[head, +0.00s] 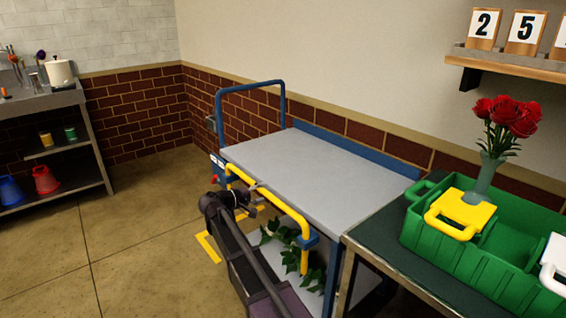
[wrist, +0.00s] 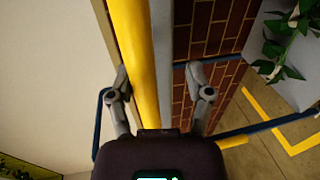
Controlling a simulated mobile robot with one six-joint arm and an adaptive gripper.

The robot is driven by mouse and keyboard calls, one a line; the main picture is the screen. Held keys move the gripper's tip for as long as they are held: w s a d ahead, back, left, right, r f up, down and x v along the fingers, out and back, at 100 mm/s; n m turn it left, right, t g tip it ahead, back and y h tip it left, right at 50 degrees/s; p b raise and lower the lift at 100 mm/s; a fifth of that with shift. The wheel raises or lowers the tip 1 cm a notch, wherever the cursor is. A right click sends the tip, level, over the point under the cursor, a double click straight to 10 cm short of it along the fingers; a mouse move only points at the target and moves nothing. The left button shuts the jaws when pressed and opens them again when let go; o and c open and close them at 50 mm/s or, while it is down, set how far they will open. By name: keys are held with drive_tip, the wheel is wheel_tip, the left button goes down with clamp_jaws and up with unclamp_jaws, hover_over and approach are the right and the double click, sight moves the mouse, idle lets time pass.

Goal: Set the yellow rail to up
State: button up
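The yellow rail (head: 285,210) runs along the near long side of a grey-topped cart (head: 300,165), close to the level of the top's edge. Its right end bends down through a blue bracket and reaches below it. My gripper (head: 257,190) is at the rail's middle. In the wrist view the yellow rail (wrist: 136,60) passes between the two fingers of my gripper (wrist: 160,85). The fingers are spread: the left finger is close against the rail, and a gap shows before the right finger. I cannot tell whether the left finger touches it.
A dark table (head: 375,235) with a green crate (head: 440,255), a yellow-handled piece (head: 460,212) and red roses (head: 507,117) stands at the right. Green leaves (head: 280,238) show under the cart top. A grey shelf (head: 50,150) stands far left. The floor (head: 130,240) between is clear.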

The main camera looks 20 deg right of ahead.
drive_tip(key=p+v, duration=0.3)
drive_tip(key=v, duration=1.1)
drive_tip(key=s+d+r+m+g+y+p, duration=0.2)
drive_tip(key=s+d+r+g+y+p, duration=0.25)
drive_tip(key=s+d+r+p, duration=0.75)
drive_tip(key=s+r+m+g+y+p, duration=0.1)
drive_tip(key=s+r+y+p, duration=0.8)
drive_tip(key=p, duration=1.9)
wheel_tip(320, 180, up, 5)
drive_tip(key=shift+s+d+f+m+g+p, duration=0.2)
drive_tip(key=shift+s+d+m+g+p, duration=0.2)
drive_tip(key=shift+m, duration=0.3)
drive_tip(key=shift+y, duration=0.25)
